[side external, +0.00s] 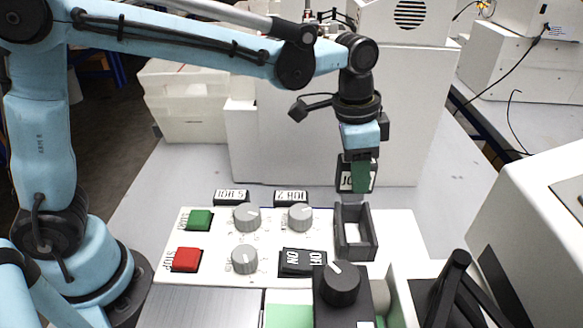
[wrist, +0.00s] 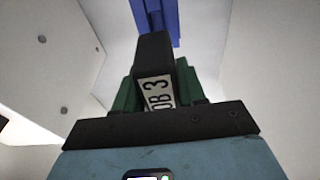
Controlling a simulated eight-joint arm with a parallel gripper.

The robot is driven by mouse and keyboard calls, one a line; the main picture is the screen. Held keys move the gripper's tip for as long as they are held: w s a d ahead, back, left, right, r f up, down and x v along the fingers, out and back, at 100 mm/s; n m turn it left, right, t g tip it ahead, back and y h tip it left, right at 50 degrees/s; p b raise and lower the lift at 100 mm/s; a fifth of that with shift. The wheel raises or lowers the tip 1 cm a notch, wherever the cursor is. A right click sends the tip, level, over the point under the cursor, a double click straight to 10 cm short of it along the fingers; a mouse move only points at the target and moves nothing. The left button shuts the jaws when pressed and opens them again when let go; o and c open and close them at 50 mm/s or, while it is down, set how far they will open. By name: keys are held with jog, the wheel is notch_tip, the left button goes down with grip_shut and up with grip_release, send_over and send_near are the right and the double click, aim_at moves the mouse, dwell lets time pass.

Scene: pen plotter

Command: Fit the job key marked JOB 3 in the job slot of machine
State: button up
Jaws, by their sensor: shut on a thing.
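The black job key with a white label (side external: 346,181) is between the green fingers of my gripper (side external: 361,177). In the wrist view its label on the key (wrist: 157,92) reads JOB 3, and the fingers close on it from both sides. The job slot (side external: 371,244) is a dark, open-topped rectangular frame on the right of the machine's panel. In the side view, the held key is above and behind the slot, apart from it. The fingers partly cover the key's label.
Two other job keys, one at the left (side external: 231,197) and one in the middle (side external: 291,197), lie along the panel's back edge. Knobs, a green button (side external: 199,220), a red button (side external: 186,260) and an ON/OFF switch (side external: 301,262) are left of the slot. A large black knob (side external: 341,284) stands in front.

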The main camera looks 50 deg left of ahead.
jog(key=shift+r, duration=0.5)
jog(key=s+d+r+m+g, duration=0.1)
jog(key=s+d+r+m, duration=0.4)
jog(key=s+r+m, duration=0.5)
jog(key=s+d+r+m+g, duration=0.1)
jog(key=s+d+r+m, duration=0.4)
jog(key=r+m, duration=0.5)
notch_tip(320, 180, down, 7)
jog(key=n, duration=0.2)
jog(key=shift+a+f, duration=0.1)
jog(key=shift+f, duration=1.45)
jog(key=o, duration=1.1)
jog(key=shift+o, duration=0.2)
notch_tip(320, 180, up, 12)
jog(key=w+a, duration=0.1)
jog(key=shift+a, duration=0.15)
